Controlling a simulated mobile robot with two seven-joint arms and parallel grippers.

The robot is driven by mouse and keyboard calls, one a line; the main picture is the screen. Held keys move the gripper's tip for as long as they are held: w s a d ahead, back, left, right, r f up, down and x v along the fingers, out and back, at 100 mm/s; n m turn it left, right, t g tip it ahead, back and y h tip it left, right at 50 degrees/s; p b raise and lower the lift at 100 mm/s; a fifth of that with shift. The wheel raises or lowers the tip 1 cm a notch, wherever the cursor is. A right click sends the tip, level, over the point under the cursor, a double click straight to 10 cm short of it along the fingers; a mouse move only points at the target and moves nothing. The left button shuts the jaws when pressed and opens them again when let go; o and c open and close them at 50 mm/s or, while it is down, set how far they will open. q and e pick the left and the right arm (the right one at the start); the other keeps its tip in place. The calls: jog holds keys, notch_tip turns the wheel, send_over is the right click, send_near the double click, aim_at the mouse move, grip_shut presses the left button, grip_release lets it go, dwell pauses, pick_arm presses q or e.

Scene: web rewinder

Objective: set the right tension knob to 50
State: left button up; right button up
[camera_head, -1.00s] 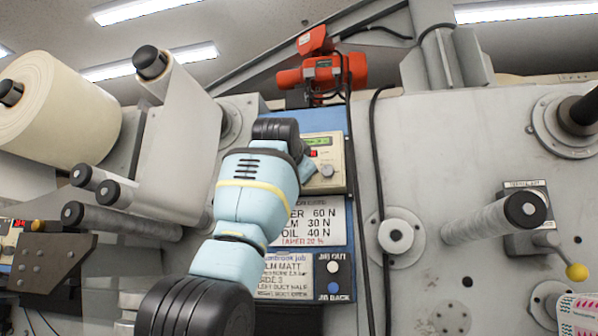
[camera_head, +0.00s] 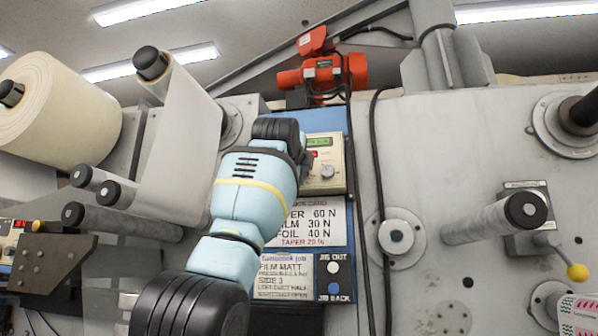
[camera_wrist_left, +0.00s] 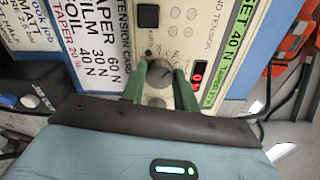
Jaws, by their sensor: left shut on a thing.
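A grey round tension knob (camera_wrist_left: 160,73) sits on the cream control panel in the left wrist view. My left gripper (camera_wrist_left: 160,76) has its two green fingers on either side of this knob, shut on it. A second round grey shape (camera_wrist_left: 153,101) lies between the fingers, nearer the wrist. The green display (camera_wrist_left: 232,48) reads SET 40 N. My left fingers are hidden there behind the wrist. My right gripper is not in view.
A tension card (camera_head: 312,226) listing paper 60 N, film 30 N and foil 40 N is below the panel. Two jog buttons (camera_head: 333,268) sit lower. A black cable (camera_head: 376,160) hangs to the right. Rollers (camera_head: 490,221) project on both sides.

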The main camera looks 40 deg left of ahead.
pick_arm(q)
jog(key=shift+m, duration=2)
jog(key=o, duration=1)
jog(key=shift+c, duration=0.2)
jog(key=shift+s+d, duration=0.1)
jog(key=shift+s, duration=0.05)
jog(key=v, duration=0.7)
jog(key=shift+s, duration=0.25)
jog(key=shift+d, duration=0.1)
